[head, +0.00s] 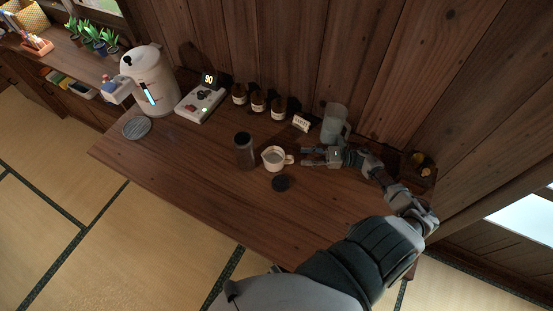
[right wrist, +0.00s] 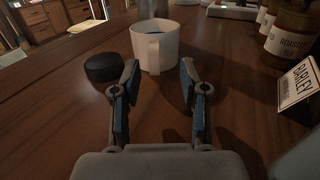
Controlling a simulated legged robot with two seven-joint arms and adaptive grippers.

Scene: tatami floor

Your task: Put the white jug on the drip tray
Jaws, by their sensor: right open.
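The white jug (head: 274,158) stands upright on the wooden table, its handle pointing right toward my right gripper. The right wrist view shows the jug (right wrist: 170,48) straight ahead, with its handle facing me. My right gripper (head: 304,156) is open and empty, low over the table just right of the handle. In the right wrist view the handle lies between the lines of the two fingers (right wrist: 159,72), and the tips look short of it. The drip tray (head: 136,127) is a round grey disc at the table's left end, below the dispenser spout, and looks empty. My left gripper is not in view.
A dark jar (head: 244,150) stands left of the jug, and a black lid (head: 281,183) lies in front. A white dispenser (head: 151,82), a scale (head: 200,104), brown jars (head: 257,101), a label card (head: 301,122) and a clear pitcher (head: 335,121) line the back. The front left is clear.

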